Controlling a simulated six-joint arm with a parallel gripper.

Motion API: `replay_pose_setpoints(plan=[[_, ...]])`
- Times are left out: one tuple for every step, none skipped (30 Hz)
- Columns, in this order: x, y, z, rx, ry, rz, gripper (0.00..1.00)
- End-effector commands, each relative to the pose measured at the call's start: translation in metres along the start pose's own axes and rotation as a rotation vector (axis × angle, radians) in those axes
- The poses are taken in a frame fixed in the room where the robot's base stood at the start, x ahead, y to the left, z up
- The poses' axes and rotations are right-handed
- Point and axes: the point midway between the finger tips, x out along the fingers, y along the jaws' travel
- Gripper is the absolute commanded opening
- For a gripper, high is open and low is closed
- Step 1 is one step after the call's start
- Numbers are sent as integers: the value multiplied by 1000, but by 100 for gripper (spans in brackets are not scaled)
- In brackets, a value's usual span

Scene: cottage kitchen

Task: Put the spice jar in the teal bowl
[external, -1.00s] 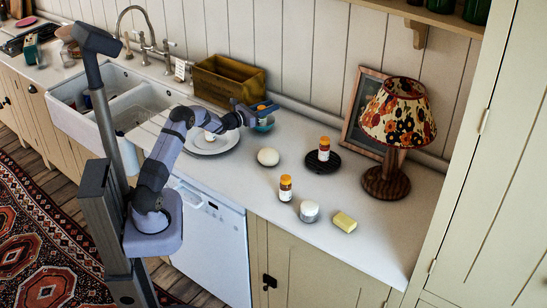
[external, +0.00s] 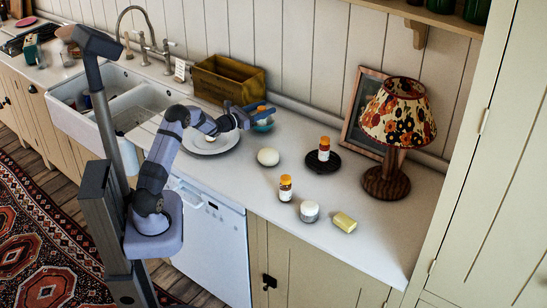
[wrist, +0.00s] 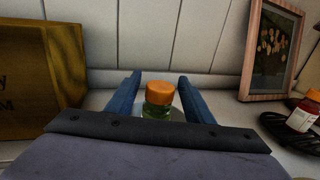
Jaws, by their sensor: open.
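The spice jar (wrist: 159,99) has an orange lid and a greenish see-through body. In the wrist view it is upright between the two blue fingers of my gripper (wrist: 159,88), with a gap on each side. In the external view my gripper (external: 263,112) is over the counter in front of the wooden crate, with the jar's orange lid (external: 262,108) between the fingers. Part of the teal bowl (external: 264,127) shows just below the fingers. The gripper hides much of the bowl, and I cannot tell whether the jar rests inside it.
The wooden crate (external: 228,80) is behind and left of my gripper. A white plate (external: 211,142) lies below the arm. To the right are a white round object (external: 268,157), two orange bottles (external: 285,188), a white jar (external: 309,211), a yellow block (external: 345,222) and a lamp (external: 397,115).

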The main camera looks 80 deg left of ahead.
Motion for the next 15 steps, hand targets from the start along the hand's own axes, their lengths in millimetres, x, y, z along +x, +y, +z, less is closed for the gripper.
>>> replay_pose_setpoints(plan=[[-7, 1, -1, 0, -1, 1, 47], [-11, 0, -1, 0, -1, 0, 47], [-16, 0, -1, 1, -1, 1, 47], [-20, 0, -2, 0, 0, 1, 47], [-23, 0, -1, 1, -1, 1, 47], [-28, 1, -1, 0, -1, 1, 47], [-31, 1, -1, 1, -1, 1, 47], [-34, 0, -1, 0, -1, 1, 47], [-37, 0, 0, 1, -1, 1, 47], [-39, 0, -1, 1, -1, 1, 47], [-41, 0, -1, 0, 0, 1, 47], [-43, 0, 0, 1, -1, 0, 47], [-44, 0, 0, 1, -2, 0, 47], [-45, 0, 0, 1, -2, 0, 47], [-46, 0, 0, 1, -2, 0, 47]])
